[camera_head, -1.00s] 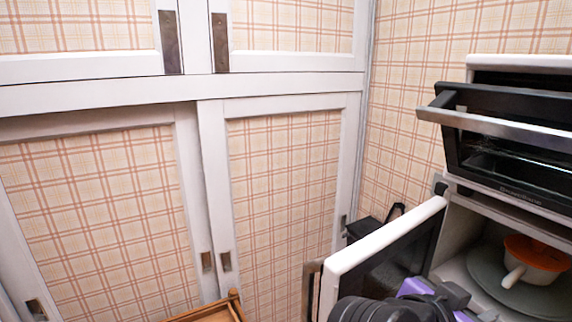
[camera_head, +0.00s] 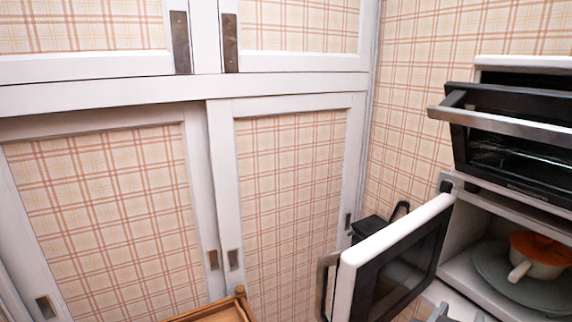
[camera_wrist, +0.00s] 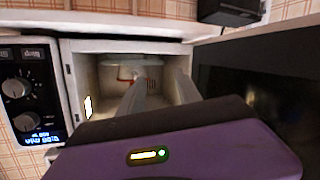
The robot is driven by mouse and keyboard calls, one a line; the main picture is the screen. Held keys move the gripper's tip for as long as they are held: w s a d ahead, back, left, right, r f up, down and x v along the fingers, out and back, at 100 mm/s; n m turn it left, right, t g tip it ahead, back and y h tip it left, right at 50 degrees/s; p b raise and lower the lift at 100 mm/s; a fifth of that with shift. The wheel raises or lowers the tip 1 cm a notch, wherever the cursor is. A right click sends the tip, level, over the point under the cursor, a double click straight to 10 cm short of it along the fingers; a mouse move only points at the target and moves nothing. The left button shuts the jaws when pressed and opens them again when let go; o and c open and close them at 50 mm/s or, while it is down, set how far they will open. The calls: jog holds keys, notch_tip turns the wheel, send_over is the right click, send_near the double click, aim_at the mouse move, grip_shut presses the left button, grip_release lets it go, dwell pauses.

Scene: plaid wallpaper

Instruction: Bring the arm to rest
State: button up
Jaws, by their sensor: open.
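My gripper (camera_wrist: 158,84) is open in the wrist view, its two pale fingers apart with nothing between them, in front of the open microwave (camera_wrist: 64,75). Its purple body fills the bottom of that view. In the head view only grey tips, likely my gripper's fingers (camera_head: 457,314), show at the bottom edge. The rest of my arm is out of that view. A white pot with an orange top (camera_head: 540,252) sits on a grey round plate (camera_head: 490,268) inside the microwave.
The microwave door (camera_head: 392,262) stands open to the left. Above, a toaster oven (camera_head: 510,130) has its door partly open. A wooden piece (camera_head: 222,311) shows at the bottom. Sliding panels (camera_head: 290,190) fill the left. Dials and a lit display (camera_wrist: 42,137) are left of the microwave opening.

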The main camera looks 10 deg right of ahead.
jog(key=s+a+f+n+t+y, duration=0.2)
jog(key=s+a+f+n+y, duration=0.3)
jog(key=f, duration=0.3)
jog(key=s+a+f+n+t+y, duration=0.25)
jog(key=s+f+n+y, duration=0.2)
jog(key=s+f, duration=0.25)
jog(key=s+a+r+m+y, duration=0.1)
jog(key=s+a+r, duration=0.1)
jog(key=s, duration=0.7)
jog(key=s+a+r+t+y, duration=0.1)
jog(key=s+a+r, duration=0.1)
jog(key=s+a, duration=0.3)
jog(key=s, duration=0.4)
jog(key=shift+m+y, duration=0.35)
